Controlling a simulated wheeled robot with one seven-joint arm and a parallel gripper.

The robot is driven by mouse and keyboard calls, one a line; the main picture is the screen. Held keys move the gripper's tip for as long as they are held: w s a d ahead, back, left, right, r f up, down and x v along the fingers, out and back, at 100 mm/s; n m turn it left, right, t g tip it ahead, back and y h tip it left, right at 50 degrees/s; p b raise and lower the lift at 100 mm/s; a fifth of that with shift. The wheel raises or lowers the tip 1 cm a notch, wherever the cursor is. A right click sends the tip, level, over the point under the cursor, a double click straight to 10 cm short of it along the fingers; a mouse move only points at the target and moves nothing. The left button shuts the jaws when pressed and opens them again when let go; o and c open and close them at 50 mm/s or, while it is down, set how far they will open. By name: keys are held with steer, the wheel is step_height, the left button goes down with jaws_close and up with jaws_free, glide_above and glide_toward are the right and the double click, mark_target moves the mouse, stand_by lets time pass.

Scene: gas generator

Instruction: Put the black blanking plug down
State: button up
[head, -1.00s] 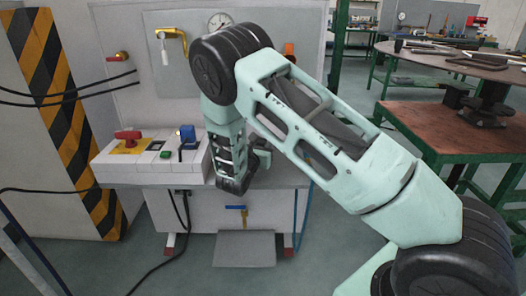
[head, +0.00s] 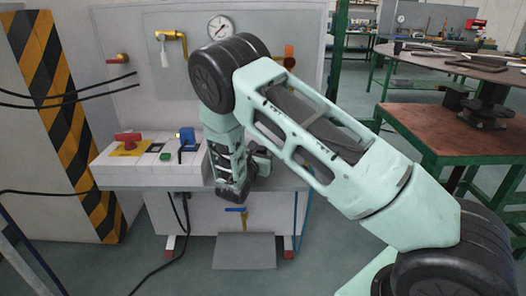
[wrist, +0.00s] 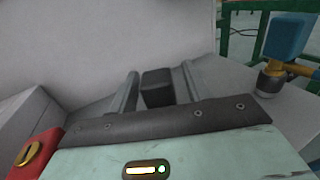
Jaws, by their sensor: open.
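The black blanking plug (wrist: 157,88) shows in the wrist view as a dark block on the grey bench top. It sits between the two fingers of my gripper (wrist: 160,88), with visible gaps on both sides. My gripper is open. In the head view my forearm and wrist hang over the right part of the bench (head: 290,184), and I cannot clearly make out the plug there.
In the wrist view a blue-handled brass fitting (wrist: 286,45) stands to the right and a red part (wrist: 38,152) lies at lower left.

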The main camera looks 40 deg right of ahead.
steer(key=p+v, duration=0.1)
steer(key=v, duration=1.1)
steer(key=s+a+r+m+g+y, duration=0.2)
steer(key=s+m+g, duration=0.25)
steer(key=s, duration=0.25)
steer(key=s+a+r+m+g+y, duration=0.25)
steer(key=s+m+g, duration=0.2)
steer(key=s, duration=0.35)
steer(key=s+a+r+m+y, duration=0.3)
steer(key=s+a+m+y, duration=0.1)
steer(key=s+a, duration=0.3)
steer(key=s+a+r+m+y, duration=0.3)
steer(key=s+a+y, duration=0.4)
steer(key=s, duration=0.3)
steer(key=shift+a+r+m+g, duration=0.2)
steer(key=shift+a+m+g, duration=0.2)
steer(key=shift+a+m, duration=0.15)
steer(key=shift+s, duration=0.1)
